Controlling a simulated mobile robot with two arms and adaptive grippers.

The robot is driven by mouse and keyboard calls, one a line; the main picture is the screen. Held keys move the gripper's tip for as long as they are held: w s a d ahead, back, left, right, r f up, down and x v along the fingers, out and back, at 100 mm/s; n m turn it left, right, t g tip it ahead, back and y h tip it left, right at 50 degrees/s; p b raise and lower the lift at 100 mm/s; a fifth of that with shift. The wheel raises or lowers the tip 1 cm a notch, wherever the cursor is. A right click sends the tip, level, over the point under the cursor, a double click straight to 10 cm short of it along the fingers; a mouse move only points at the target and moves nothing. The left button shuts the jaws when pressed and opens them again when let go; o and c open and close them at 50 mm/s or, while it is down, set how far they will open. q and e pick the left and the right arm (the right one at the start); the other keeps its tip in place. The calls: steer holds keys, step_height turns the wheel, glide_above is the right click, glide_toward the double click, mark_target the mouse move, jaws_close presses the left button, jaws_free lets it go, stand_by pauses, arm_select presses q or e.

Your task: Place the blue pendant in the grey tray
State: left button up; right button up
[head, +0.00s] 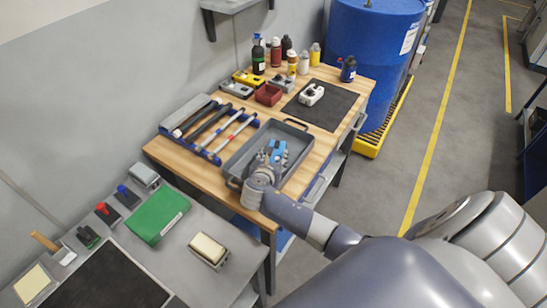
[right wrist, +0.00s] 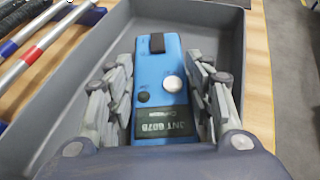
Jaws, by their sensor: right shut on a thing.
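The blue pendant (right wrist: 160,85) is a flat blue box with a black strip at its far end, a pale round button and a dark label. My right gripper (head: 272,157) is shut on it, with fingers along both long sides in the right wrist view (right wrist: 163,72). The pendant also shows as a small blue patch in the head view (head: 279,149). The grey tray (head: 292,132) lies on the wooden bench, and its walls (right wrist: 230,45) surround the pendant in the wrist view. I cannot tell whether the pendant touches the tray floor. My left gripper is out of view.
A rack of long-handled tools (head: 212,128) stands left of the tray. A black mat (head: 325,115) with a white device, a red bin (head: 268,95) and several bottles are behind it. A grey table (head: 205,275) with a green case (head: 158,215) is nearer.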

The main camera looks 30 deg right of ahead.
steer(key=o, duration=1)
steer(key=shift+c, duration=0.2)
steer(key=shift+s+a+r, duration=0.1)
steer(key=shift+a, duration=0.05)
steer(key=v, duration=1.1)
steer(key=shift+s+a+r, duration=0.15)
steer(key=shift+s+a, duration=0.1)
